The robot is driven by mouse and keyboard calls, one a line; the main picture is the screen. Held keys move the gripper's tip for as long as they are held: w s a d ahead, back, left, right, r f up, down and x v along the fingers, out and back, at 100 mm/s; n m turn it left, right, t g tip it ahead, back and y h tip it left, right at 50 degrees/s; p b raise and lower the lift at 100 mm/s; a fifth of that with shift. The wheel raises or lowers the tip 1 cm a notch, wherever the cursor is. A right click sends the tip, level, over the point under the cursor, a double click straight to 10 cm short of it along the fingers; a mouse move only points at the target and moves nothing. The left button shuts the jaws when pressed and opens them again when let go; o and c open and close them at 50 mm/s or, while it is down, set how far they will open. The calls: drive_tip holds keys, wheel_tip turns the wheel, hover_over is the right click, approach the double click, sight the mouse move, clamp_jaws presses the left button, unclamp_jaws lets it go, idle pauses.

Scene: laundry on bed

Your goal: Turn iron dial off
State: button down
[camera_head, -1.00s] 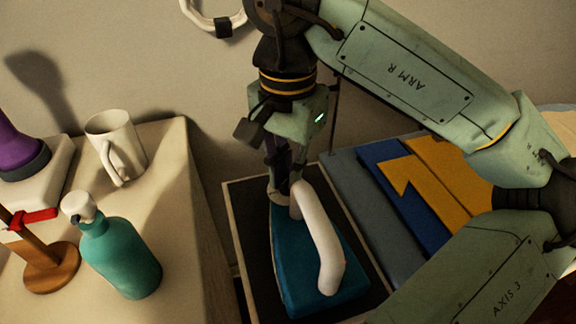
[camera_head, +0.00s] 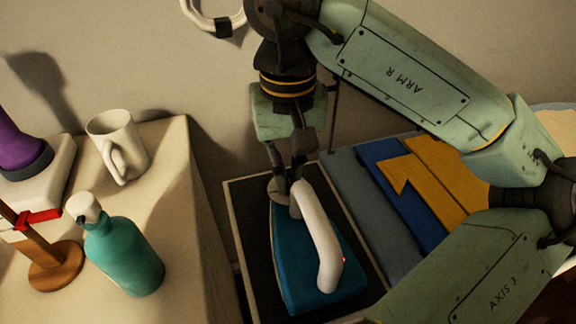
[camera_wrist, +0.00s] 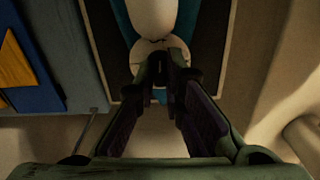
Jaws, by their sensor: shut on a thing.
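The blue iron (camera_head: 318,290) with a white handle (camera_head: 322,240) lies on a dark board (camera_head: 258,255) with a pale edge. At its far end is a round pale dial (camera_head: 277,188), also seen in the wrist view (camera_wrist: 146,48). My gripper (camera_head: 289,182) points down at this dial, its fingers closed in on it, partly hiding it. In the wrist view my gripper (camera_wrist: 165,62) has its tips close together at the dial, just below the handle's end. The dial's markings cannot be read. A small red spot shows near the handle's near end.
A pale table at the left holds a white mug (camera_head: 118,145), a teal bottle (camera_head: 125,255), and a wooden stand (camera_head: 55,265). Folded blue and yellow cloth (camera_head: 430,190) lies right of the iron. A wall stands close behind my gripper.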

sight(288, 177)
drive_tip(key=shift+n, duration=0.5)
drive_tip(key=c, duration=1.7)
unclamp_jaws()
wheel_tip(288, 177, up, 12)
drive_tip(key=shift+r, duration=0.1)
